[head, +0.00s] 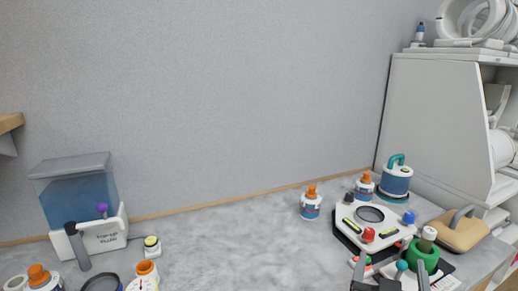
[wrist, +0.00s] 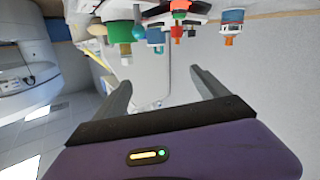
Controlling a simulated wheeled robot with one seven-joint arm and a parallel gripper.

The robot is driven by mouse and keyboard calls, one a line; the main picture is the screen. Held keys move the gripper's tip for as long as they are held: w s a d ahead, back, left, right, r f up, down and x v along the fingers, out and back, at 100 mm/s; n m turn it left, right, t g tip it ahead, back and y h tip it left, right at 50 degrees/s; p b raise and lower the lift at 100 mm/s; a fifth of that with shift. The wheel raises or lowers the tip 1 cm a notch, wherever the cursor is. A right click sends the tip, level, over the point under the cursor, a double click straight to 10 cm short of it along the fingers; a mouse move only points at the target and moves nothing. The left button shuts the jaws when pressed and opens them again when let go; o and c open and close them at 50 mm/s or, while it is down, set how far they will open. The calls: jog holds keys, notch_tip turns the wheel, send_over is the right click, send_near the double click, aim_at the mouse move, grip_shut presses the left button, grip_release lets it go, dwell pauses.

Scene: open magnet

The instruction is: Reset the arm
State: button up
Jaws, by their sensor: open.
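My gripper (head: 390,270) shows at the bottom right edge of the head view, its two grey fingers apart, over the front of the counter. In the wrist view my gripper (wrist: 162,88) is open, with nothing between its fingers. The wrist picture looks upside down, with the counter items along its top. The white device with a round dark centre (head: 348,222) stands beyond my gripper in the head view. A green round item (head: 424,256) is close to the right finger in that view; whether they touch cannot be told.
A tan case (head: 458,231) and a white cabinet (head: 440,120) are at right. A blue tank (head: 78,200) stands at left. The middle counter (head: 225,240) is clear.

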jog(key=s+a+f+n+t+y, duration=0.1)
jog(key=a+y, duration=0.1)
jog(key=s+a+f+n+t+y, duration=0.1)
jog(key=s+a+f+n+y, duration=0.1)
jog(key=s+a+f+n+t+y, duration=0.1)
jog(key=a+f+n+y, duration=0.1)
jog(key=shift+s+a+f, duration=0.15)
jog(key=shift+s+f, duration=0.1)
jog(key=shift+s, duration=0.1)
jog(key=s+f+g+y, duration=0.1)
jog(key=s+f, duration=0.3)
jog(key=s, duration=1.1)
jog(key=s+f+g+y, duration=0.1)
jog(key=s+f, duration=0.3)
jog(key=s, duration=1.2)
jog(key=shift+a+f+m+g+y, duration=0.15)
jog(key=shift+a+m+g+y, duration=0.15)
jog(key=shift+a+m+y, duration=0.15)
jog(key=shift+c, duration=0.3)
